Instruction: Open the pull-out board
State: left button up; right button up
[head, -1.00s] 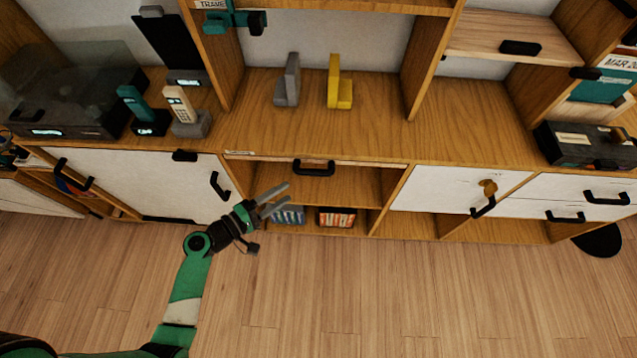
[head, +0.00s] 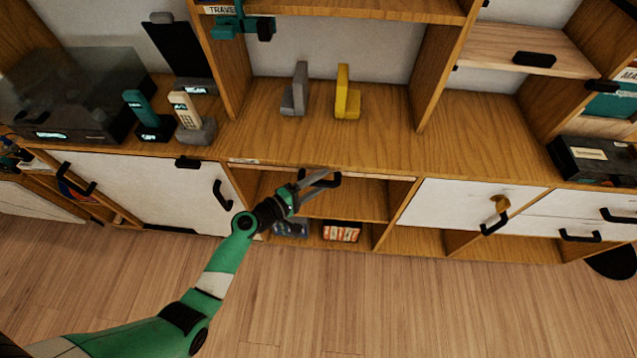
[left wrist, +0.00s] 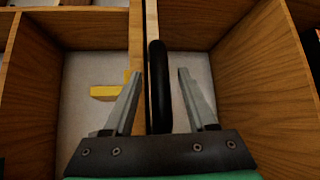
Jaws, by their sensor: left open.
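The pull-out board shows as a thin front edge (head: 385,178) just under the cabinet top, above an open shelf bay. Its black handle (head: 335,180) is partly hidden by my left gripper (head: 322,180) in the head view. In the left wrist view the black handle (left wrist: 158,90) stands between the two open fingers of my left gripper (left wrist: 160,73), with a gap on both sides. The handle lies nearer the left finger in that view. The board looks pushed in. My right gripper is in neither view.
A white door (head: 135,190) with black handles is at left, and white drawers (head: 455,205) are at right. A grey bookend (head: 296,92) and a yellow bookend (head: 346,97) stand on the cabinet top. The floor (head: 420,310) in front is clear.

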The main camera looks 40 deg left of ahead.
pick_arm(q)
grip_shut()
dwell(1.4)
